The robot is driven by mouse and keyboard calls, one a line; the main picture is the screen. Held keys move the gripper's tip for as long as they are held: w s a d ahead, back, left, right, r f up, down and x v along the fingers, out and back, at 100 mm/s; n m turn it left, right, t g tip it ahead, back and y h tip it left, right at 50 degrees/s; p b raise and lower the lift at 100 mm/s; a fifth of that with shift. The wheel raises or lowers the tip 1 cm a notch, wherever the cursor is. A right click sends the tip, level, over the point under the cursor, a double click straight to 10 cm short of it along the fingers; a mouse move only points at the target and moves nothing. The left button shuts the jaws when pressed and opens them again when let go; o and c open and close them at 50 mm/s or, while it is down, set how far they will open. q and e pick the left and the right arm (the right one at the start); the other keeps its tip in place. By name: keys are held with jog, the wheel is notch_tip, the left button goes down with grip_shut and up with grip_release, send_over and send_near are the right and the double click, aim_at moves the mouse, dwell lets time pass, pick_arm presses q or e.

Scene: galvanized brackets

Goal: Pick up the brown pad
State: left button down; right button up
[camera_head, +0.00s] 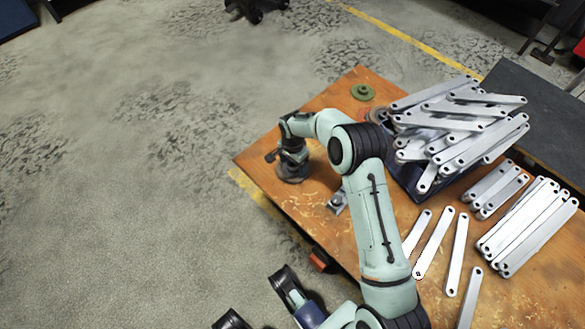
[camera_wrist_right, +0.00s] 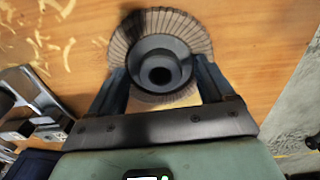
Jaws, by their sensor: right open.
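A brown, ridged round pad (camera_wrist_right: 190,30) with a dark raised hub lies flat on the wooden table in the right wrist view. In the head view it shows as a dark disc (camera_head: 292,174) under my right gripper, near the table's left corner. My right gripper (camera_head: 291,156) points down over it. In the wrist view its fingers (camera_wrist_right: 160,80) are open, one on each side of the hub. Whether they touch it I cannot tell.
A dark blue bin (camera_head: 407,183) heaped with galvanized brackets (camera_head: 455,125) stands to the right. More brackets (camera_head: 525,228) lie in rows on the table (camera_head: 340,95). A green disc (camera_head: 363,92) lies at the back. A small metal part (camera_head: 337,200) is near my right gripper.

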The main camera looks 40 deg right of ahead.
aim_at(293, 165)
jog(key=c, duration=1.2)
jog(key=shift+r, duration=0.15)
